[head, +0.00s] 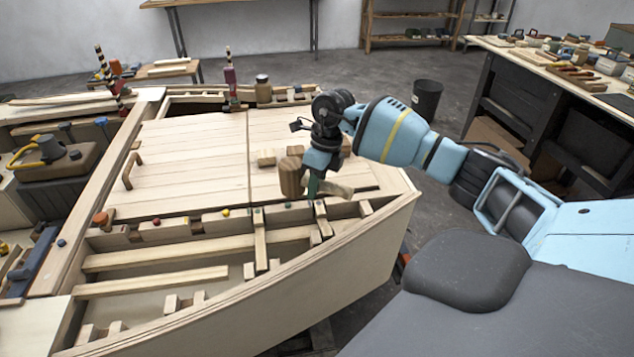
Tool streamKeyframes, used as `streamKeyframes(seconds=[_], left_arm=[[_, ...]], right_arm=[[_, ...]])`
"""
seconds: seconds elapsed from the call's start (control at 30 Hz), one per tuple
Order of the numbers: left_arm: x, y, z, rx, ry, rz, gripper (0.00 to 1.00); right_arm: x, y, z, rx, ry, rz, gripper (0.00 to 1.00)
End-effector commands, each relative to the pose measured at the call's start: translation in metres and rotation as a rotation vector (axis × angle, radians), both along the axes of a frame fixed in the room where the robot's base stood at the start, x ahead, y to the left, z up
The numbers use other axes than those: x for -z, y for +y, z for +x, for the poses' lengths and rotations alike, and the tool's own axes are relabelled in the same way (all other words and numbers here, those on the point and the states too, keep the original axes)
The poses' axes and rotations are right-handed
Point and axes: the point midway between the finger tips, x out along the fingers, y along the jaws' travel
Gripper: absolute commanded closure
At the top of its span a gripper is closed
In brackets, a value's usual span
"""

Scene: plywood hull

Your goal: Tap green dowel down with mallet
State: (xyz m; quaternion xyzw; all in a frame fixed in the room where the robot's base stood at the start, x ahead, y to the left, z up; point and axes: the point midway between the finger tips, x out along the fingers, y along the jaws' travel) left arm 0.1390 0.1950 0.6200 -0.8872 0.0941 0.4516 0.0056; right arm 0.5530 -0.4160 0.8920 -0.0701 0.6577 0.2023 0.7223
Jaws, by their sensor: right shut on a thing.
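My right gripper (314,182) points down over the front beam of the plywood hull (340,255). It is shut on the mallet, whose brown, barrel-shaped wooden head (291,178) is just left of the fingers. A pale handle part shows to the right of the fingers. A small green dowel top (288,205) shows on the beam just below the mallet head. I cannot tell whether the head touches it. My left gripper is out of view.
Pale wood blocks (267,157) lie on the planked deck (190,150) behind the mallet. A workbench (560,65) stands at the back right, with a black bin (426,98) on the floor.

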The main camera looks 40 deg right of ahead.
Motion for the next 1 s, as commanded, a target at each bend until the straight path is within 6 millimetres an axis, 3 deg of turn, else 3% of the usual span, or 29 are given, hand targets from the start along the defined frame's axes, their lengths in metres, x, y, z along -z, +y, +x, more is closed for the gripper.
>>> streamKeyframes(seconds=[1.0], left_arm=[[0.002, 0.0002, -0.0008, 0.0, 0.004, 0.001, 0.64]], right_arm=[[0.0059, -0.0004, -0.0013, 0.001, -0.004, 0.002, 1.0]])
